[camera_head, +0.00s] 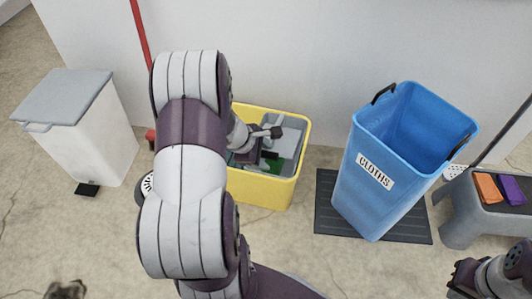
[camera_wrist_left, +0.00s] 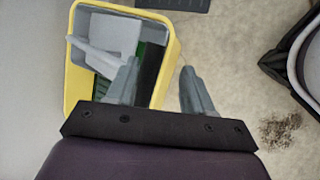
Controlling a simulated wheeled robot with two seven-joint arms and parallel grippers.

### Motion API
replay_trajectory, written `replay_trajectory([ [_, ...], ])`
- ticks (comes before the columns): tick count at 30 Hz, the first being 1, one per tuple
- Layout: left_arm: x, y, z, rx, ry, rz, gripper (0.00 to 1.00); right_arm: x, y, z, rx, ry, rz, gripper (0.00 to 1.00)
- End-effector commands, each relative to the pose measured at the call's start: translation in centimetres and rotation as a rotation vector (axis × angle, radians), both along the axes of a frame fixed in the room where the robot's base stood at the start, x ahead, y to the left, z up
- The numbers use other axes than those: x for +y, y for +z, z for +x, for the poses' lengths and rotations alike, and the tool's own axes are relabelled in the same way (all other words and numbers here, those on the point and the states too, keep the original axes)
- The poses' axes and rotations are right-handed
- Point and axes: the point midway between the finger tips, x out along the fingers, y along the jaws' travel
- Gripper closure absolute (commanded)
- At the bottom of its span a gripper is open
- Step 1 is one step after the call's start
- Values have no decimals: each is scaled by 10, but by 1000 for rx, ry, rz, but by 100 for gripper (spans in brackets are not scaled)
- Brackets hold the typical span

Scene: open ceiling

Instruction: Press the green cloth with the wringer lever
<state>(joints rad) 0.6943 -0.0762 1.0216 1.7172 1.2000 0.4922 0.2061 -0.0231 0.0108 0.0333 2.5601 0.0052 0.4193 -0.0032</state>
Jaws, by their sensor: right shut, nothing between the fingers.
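The yellow bucket (camera_head: 268,190) with a grey wringer (camera_head: 290,140) stands by the wall, partly behind my left arm. Green cloth (camera_head: 271,166) shows low inside it; in the left wrist view green patches (camera_wrist_left: 150,55) show beside and under a pale grey bar (camera_wrist_left: 92,56), seemingly the wringer lever. My left gripper (camera_wrist_left: 160,66) is open, its fingers apart; one finger overlaps the bucket in that view, the other is over floor beyond its rim. Contact with the lever cannot be told. My right gripper (camera_head: 462,278) is shut and empty at the lower right, far from the bucket.
A blue bin (camera_head: 365,205) labelled CLOTHS stands on a dark mat (camera_head: 325,215) right of the bucket. A grey stool (camera_head: 465,215) holds an orange cloth (camera_head: 486,188) and a purple cloth (camera_head: 511,190). A white pedal bin (camera_head: 85,135) stands left. Floor in front is mostly clear.

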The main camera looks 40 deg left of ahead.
Motion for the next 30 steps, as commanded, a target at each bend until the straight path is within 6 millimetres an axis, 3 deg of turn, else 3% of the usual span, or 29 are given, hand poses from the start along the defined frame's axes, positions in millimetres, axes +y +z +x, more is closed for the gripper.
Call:
replay_trajectory([
  [5,0,3,-5,2,2,0,49,0,2,0,0,0,0,100],
  [30,-2,43,-75,0,3,0,49,0,30,0,0,0,0,100],
])
